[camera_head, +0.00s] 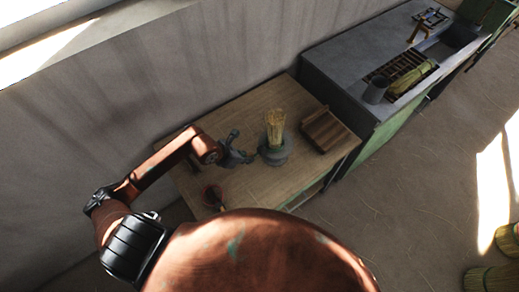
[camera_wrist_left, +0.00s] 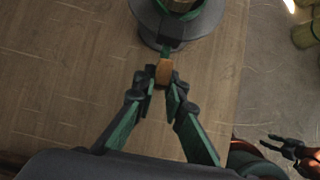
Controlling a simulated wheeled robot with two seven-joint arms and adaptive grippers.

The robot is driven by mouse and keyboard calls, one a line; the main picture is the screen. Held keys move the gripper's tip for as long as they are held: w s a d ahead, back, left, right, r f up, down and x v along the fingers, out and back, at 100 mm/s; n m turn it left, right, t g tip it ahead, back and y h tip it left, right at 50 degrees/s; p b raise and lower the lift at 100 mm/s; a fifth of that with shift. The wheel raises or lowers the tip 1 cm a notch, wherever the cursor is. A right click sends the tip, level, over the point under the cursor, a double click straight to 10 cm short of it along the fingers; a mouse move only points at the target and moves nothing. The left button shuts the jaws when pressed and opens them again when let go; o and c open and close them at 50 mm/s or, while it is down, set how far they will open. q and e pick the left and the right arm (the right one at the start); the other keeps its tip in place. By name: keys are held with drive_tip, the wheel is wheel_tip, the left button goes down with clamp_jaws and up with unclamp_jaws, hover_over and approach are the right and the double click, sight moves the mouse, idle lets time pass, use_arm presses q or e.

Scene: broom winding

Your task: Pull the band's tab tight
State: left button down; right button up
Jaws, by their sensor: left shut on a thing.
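An upright straw bundle (camera_head: 276,128) stands in a round grey holder (camera_head: 275,152) on the wooden table. The holder's rim also shows in the left wrist view (camera_wrist_left: 205,28). My left gripper (camera_head: 250,157) is beside the holder, to its left. In the left wrist view its fingers (camera_wrist_left: 163,80) are shut on a small orange-brown tab (camera_wrist_left: 164,72), just outside the rim. The band itself cannot be made out clearly. What seems to be my right gripper (camera_wrist_left: 275,143) shows small at the lower right of that view, apart from the holder; its jaw opening is unclear.
A brown slatted wooden block (camera_head: 326,130) is right of the holder on the table (camera_head: 247,107). A grey counter (camera_head: 340,62) with a dark pot (camera_head: 376,91) and a straw bundle (camera_head: 411,77) adjoins it. A wall runs behind. The near tabletop is mostly clear.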

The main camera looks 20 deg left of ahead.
use_arm(q)
drive_tip(key=shift+s+a, duration=0.3)
drive_tip(key=shift+s, duration=0.25)
drive_tip(key=shift+s+a, duration=0.1)
drive_tip(key=shift+s, duration=0.15)
drive_tip(key=c, duration=1.6)
unclamp_jaws()
drive_tip(key=p+v, duration=0.1)
drive_tip(key=v, duration=0.1)
drive_tip(key=p+v, duration=0.2)
drive_tip(key=v, duration=0.1)
drive_tip(key=w+p+v, duration=0.1)
drive_tip(key=p+v, duration=0.1)
drive_tip(key=shift+s+r, duration=0.15)
drive_tip(key=shift+r, duration=0.45)
drive_tip(key=shift+s, duration=0.1)
